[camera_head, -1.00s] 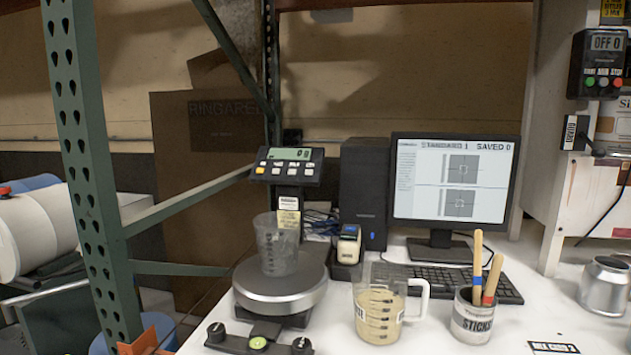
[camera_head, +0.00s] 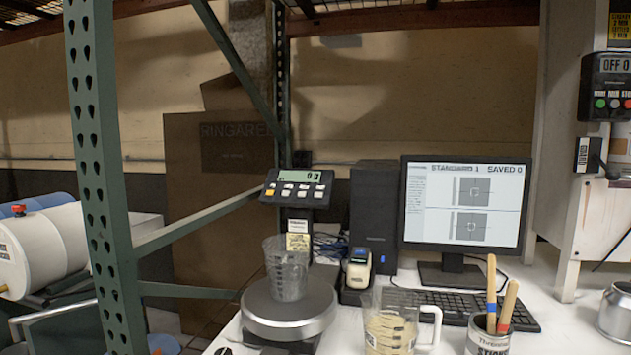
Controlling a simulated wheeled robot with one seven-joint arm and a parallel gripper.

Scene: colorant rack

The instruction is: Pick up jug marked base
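A clear jug with a handle (camera_head: 392,332) stands on the white bench at the bottom of the view, cut off by the lower edge. It holds a cream-coloured liquid and has dark printed marks; I cannot read the word base on it. A clear empty graduated beaker (camera_head: 286,268) stands upright on the round metal pan of the scale (camera_head: 290,318). My gripper is not in view.
A can of wooden sticks (camera_head: 488,338) stands right of the jug. Behind are a keyboard (camera_head: 470,312), a monitor (camera_head: 462,205) and a small handheld device (camera_head: 357,270). A metal can (camera_head: 615,312) is at the right edge. A green rack post (camera_head: 98,180) stands at left.

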